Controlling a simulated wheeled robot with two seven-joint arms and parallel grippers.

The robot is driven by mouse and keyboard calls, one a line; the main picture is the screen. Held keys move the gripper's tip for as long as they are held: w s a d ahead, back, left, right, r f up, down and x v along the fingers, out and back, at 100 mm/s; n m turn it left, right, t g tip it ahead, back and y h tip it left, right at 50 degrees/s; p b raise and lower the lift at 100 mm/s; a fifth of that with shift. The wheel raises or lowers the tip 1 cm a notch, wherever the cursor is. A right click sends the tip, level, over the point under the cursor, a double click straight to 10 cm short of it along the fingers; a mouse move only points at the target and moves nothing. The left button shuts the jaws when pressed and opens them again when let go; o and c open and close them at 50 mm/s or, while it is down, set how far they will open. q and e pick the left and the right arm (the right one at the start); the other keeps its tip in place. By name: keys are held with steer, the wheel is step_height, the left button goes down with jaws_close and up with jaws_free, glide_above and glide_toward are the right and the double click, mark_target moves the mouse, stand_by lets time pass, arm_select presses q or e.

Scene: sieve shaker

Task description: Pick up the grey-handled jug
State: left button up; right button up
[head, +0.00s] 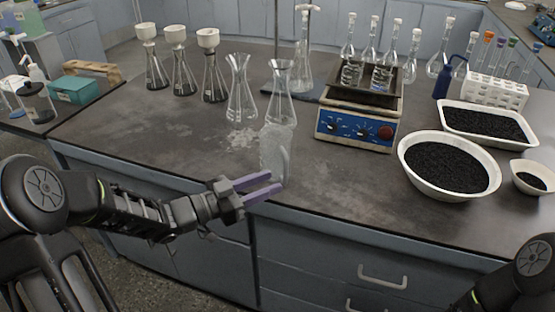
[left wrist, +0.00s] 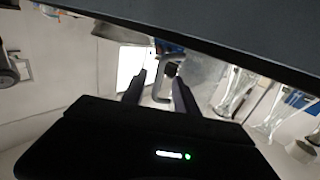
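The jug (head: 274,150) is clear and frosted-looking and stands upright near the front edge of the bench, in front of a conical flask. Its handle is on the near right side in the head view. In the left wrist view the jug body (left wrist: 202,72) is partly cut off by a dark edge, and its grey handle (left wrist: 168,72) shows between the fingertips. My left gripper (head: 276,182) is open, with its purple fingers at the low front of the jug. The left wrist view also shows the gripper (left wrist: 160,78) open; contact cannot be told. My right gripper is out of view.
Two conical flasks (head: 241,92) stand behind the jug. The shaker (head: 358,125), carrying flasks, is to the right. A white bowl of black grains (head: 447,190) and a tray (head: 486,140) lie farther right. Flasks with funnels (head: 177,72) stand back left. The front-left bench is clear.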

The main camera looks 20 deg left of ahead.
mark_target(286, 183)
arm_select(q)
steer(key=shift+w+d, duration=0.15)
steer(key=shift+w, duration=0.05)
steer(key=shift+x, duration=2.65)
steer(key=shift+r, duration=0.1)
jaws_close()
